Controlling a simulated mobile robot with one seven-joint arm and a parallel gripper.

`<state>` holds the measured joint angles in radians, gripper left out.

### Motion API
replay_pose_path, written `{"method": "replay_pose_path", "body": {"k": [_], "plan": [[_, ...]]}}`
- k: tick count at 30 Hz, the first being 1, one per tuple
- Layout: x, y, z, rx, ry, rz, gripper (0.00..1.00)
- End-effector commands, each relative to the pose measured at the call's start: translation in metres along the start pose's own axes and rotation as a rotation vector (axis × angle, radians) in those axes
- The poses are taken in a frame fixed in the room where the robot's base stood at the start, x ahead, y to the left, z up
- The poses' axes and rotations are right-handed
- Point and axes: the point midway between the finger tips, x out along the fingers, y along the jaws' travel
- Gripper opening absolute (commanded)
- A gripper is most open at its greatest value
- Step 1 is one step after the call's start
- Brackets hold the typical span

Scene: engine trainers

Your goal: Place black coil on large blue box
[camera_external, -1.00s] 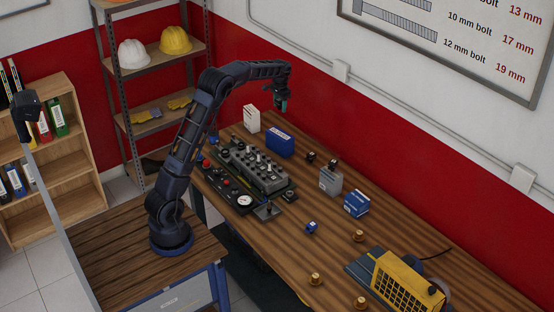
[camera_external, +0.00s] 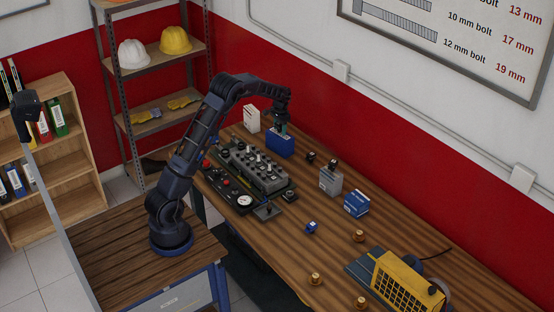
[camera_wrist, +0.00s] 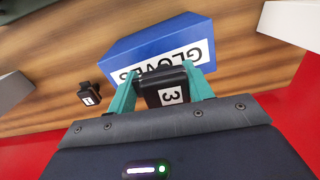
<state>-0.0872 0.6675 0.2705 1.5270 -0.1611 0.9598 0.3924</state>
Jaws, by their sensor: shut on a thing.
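The large blue box (camera_external: 281,143) stands on the wooden table near the red wall. In the wrist view it carries the word "GLOVES", and its blue top (camera_wrist: 150,45) lies under and beyond my fingers. My gripper (camera_external: 283,128) is over this box. In the wrist view my gripper (camera_wrist: 160,88) has its teal fingers shut on a black coil (camera_wrist: 163,84) marked "3". The coil overlaps the box's lettered side in that view; I cannot tell whether it touches the box. In the external view the held coil is too small to make out clearly.
A white box (camera_external: 251,119) stands left of the blue box. The engine trainer (camera_external: 255,168) is in front. Another black coil marked "1" (camera_wrist: 88,94) lies nearby. A grey box (camera_external: 331,180) and a smaller blue box (camera_external: 357,203) stand to the right.

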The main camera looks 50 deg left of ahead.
Motion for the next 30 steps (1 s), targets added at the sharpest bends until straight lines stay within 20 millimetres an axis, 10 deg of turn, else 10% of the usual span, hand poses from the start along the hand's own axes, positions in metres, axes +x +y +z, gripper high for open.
{"method": "replay_pose_path", "body": {"k": [12, 13, 16, 30], "plan": [[0.005, 0.000, 0.000, 0.001, 0.001, 0.000, 0.24], [0.005, 0.000, 0.000, 0.001, 0.001, 0.000, 0.55], [0.005, 0.000, 0.000, 0.001, 0.001, 0.000, 0.73], [-0.010, 0.000, -0.001, 0.001, 0.004, -0.001, 0.73]]}}
